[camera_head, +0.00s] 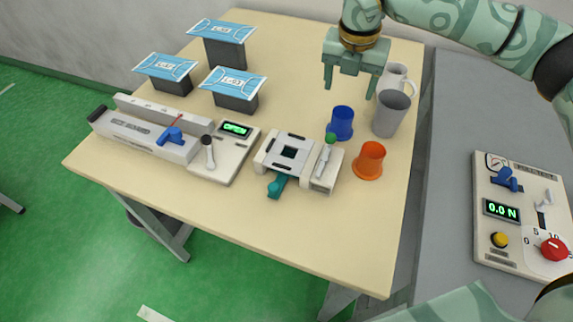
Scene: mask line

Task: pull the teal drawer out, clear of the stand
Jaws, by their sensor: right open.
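The teal drawer (277,187) shows as a short teal piece with a rounded knob at the front of the white stand (270,150). The rest of it is hidden inside the stand. The stand has a dark square opening on top and a green-tipped lever (325,158) at its right side. My right gripper (349,88) is open and empty above the back right of the table, behind the stand and apart from the drawer. My left gripper is not in view.
A blue cup (341,123), an orange cup (370,160), a grey cup (391,113) and a white mug (396,76) stand right of the stand. A white device (222,158) is at its left. The table (290,235) is clear in front of the drawer.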

